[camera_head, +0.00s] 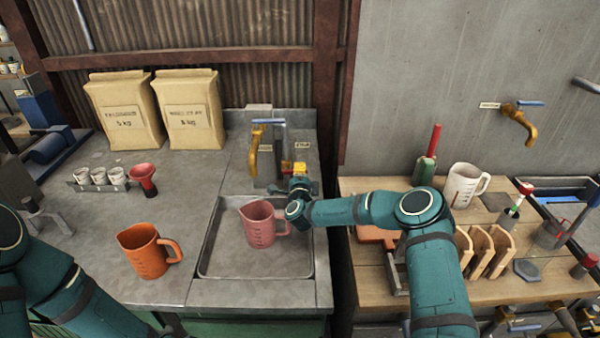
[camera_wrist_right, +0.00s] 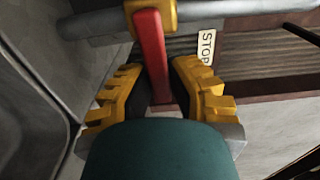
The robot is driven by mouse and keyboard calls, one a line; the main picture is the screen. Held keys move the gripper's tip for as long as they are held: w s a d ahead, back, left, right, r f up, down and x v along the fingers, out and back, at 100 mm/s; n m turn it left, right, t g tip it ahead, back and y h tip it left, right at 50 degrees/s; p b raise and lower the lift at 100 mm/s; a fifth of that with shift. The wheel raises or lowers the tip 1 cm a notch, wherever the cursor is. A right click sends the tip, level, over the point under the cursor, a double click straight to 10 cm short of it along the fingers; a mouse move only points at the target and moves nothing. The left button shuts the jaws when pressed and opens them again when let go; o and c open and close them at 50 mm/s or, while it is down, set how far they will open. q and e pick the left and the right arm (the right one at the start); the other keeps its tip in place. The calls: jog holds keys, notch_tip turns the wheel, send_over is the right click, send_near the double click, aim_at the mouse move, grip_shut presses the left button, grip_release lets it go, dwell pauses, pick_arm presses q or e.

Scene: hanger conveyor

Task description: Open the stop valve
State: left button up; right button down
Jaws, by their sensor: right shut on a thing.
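The stop valve has a red lever (camera_wrist_right: 153,58) on a yellow body (camera_wrist_right: 150,12) on a grey pipe in the right wrist view, beside a white STOP label (camera_wrist_right: 206,47). The label also shows in the head view (camera_head: 302,145) behind the sink. My right gripper (camera_wrist_right: 160,92) has its yellow fingers on both sides of the lever and is shut on it. In the head view my right gripper (camera_head: 299,175) is at the back right of the sink, and my own wrist hides the lever. My left arm is at the lower left, its gripper mostly cut off by the bottom edge.
A pink jug (camera_head: 260,224) stands in the sink tray (camera_head: 216,262), under and left of my right wrist. A yellow tap (camera_head: 254,150) with a blue lever rises behind it. An orange jug (camera_head: 146,252) stands on the counter at left. A wooden bench (camera_head: 350,190) is at right.

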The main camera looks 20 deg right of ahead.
aim_at(287, 154)
jog(key=shift+r, duration=0.15)
jog(key=n, duration=0.1)
jog(key=r+n, duration=0.1)
jog(key=n, duration=0.2)
jog(key=shift+w+a+r+b, duration=0.1)
jog(key=shift+a+r+b, duration=0.05)
jog(key=shift+r+b, duration=0.2)
jog(key=n, duration=0.1)
jog(key=r+n, duration=0.1)
jog(key=n, duration=0.1)
jog(key=a+n+b, duration=0.1)
jog(key=shift+w+r+n, duration=0.15)
jog(key=shift+r+n, duration=0.1)
jog(key=shift+n, duration=0.15)
jog(key=n, duration=0.1)
jog(key=a+n+b, duration=0.1)
jog(key=n, duration=0.1)
jog(key=shift+w+r+n, duration=0.15)
jog(key=shift+r+n, duration=0.15)
jog(key=shift+r, duration=0.1)
jog(key=shift+w+a+r+n+b, duration=0.15)
jog(key=shift+a+n, duration=0.25)
jog(key=shift+n, duration=0.7)
jog(key=shift+w+a+r+n+b, duration=0.15)
jog(key=shift+a+n, duration=0.25)
jog(key=shift+n, duration=0.7)
jog(key=c, duration=0.9)
grip_release()
jog(key=shift+f, duration=0.15)
